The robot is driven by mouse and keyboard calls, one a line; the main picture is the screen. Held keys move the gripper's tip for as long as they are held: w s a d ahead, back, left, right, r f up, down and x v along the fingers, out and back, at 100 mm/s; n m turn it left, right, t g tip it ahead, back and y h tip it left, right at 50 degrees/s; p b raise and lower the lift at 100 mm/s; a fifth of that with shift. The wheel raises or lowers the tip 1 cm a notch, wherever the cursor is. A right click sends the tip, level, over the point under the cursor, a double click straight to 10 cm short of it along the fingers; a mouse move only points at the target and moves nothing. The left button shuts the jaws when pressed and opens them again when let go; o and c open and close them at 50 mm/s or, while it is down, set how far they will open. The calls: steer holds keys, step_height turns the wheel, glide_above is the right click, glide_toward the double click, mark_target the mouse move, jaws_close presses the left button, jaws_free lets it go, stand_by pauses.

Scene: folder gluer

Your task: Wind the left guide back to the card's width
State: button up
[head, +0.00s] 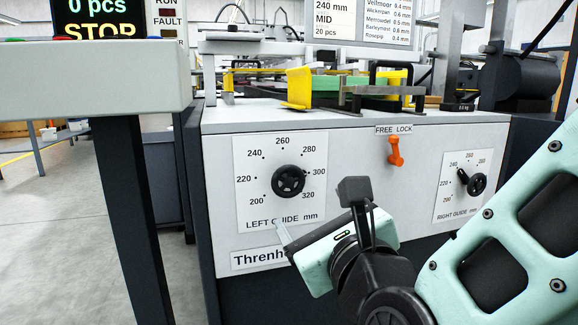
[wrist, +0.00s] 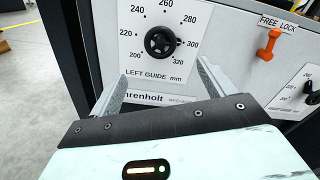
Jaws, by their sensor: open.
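The left guide dial (head: 258,212) is a white plate on the machine front, marked 200 to 320 mm. Its black round knob (head: 289,181) has a small mark or grip on its right side, toward 300. The knob also shows in the wrist view (wrist: 160,43). My gripper (head: 291,233) is below and in front of this dial, apart from it. In the wrist view its two grey fingers (wrist: 162,72) are spread and empty, with the knob beyond and between them. The order sign (head: 338,18) above reads 240 mm, MID, 20 pcs.
An orange lever (head: 396,151) under the FREE LOCK label is right of the dial. The right guide knob (head: 477,184) is farther right. Yellow and green parts (head: 325,88) lie on the machine top.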

mark_target(290, 183)
steer(key=b+x, duration=0.2)
steer(key=x, duration=1.2)
steer(key=shift+f+b, duration=0.1)
steer(key=shift+b, duration=0.2)
steer(key=c, duration=1)
